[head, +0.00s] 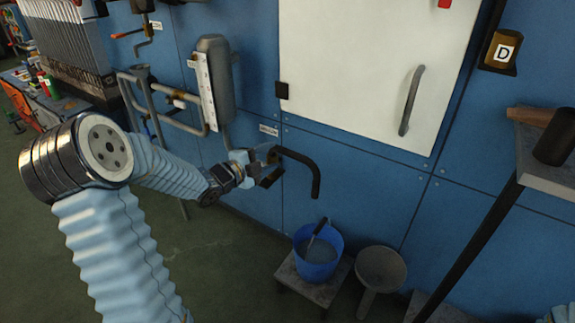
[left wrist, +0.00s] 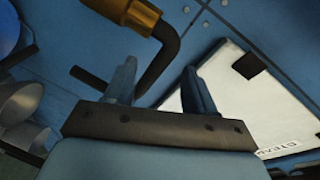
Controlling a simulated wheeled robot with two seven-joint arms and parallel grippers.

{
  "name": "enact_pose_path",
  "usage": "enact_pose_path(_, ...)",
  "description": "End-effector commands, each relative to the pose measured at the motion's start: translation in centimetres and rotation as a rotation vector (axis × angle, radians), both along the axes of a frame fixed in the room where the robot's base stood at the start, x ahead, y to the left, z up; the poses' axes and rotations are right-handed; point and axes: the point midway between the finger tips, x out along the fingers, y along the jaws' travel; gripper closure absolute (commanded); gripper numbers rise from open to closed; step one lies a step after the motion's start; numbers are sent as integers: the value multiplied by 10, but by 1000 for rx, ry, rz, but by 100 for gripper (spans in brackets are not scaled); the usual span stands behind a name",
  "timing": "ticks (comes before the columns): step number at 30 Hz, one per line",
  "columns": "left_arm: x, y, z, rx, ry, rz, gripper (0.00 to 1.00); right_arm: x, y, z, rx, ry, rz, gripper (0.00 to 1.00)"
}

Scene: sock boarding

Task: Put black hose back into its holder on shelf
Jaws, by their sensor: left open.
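A bent black hose (head: 304,163) sticks out from the blue wall below the white panel, its free end hanging down. My left gripper (head: 268,168) is at the hose's wall-side end in the head view. In the left wrist view its two fingers (left wrist: 160,88) are apart, and the black hose (left wrist: 161,63) passes in the gap between them as seen there. I cannot tell whether the fingers touch it. A brass-coloured fitting (left wrist: 130,12) is at the hose's far end. No holder for the hose can be made out for certain. My right gripper is not in view.
A blue bucket (head: 318,262) stands on a low stool (head: 290,275) below the hose, beside a grey funnel-like vessel (head: 381,268). A shelf (head: 540,173) with a dark cylinder (head: 556,138) is at right. Grey pipes (head: 165,115) run along the wall at left.

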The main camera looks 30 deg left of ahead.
Motion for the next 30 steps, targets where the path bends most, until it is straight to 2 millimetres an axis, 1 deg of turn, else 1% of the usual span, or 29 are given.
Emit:
enact_pose_path(1, 9, -2, -2, -2, 0, -1, 45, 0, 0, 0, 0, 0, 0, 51)
enact_pose_path(3, 16, -4, -3, 0, 0, -1, 45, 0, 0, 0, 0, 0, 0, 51)
enact_pose_path(8, 28, -9, -4, -3, 0, 0, 45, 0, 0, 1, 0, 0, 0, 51)
enact_pose_path(12, 49, -19, -7, -4, 0, -1, 45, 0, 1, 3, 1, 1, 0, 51)
enact_pose_path(15, 62, -22, -9, -3, 1, 0, 45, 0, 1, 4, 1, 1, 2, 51)
enact_pose_path(18, 70, -24, -10, -2, 0, 0, 45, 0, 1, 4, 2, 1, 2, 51)
enact_pose_path(24, 71, -24, -11, -2, 2, 1, 45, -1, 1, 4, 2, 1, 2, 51)
enact_pose_path(25, 71, -24, -11, -2, 2, 1, 47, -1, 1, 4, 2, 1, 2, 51)
enact_pose_path(26, 71, -24, -11, -2, 2, 1, 51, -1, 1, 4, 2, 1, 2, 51)
enact_pose_path(30, 71, -24, -11, -2, 2, 1, 73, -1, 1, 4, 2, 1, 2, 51)
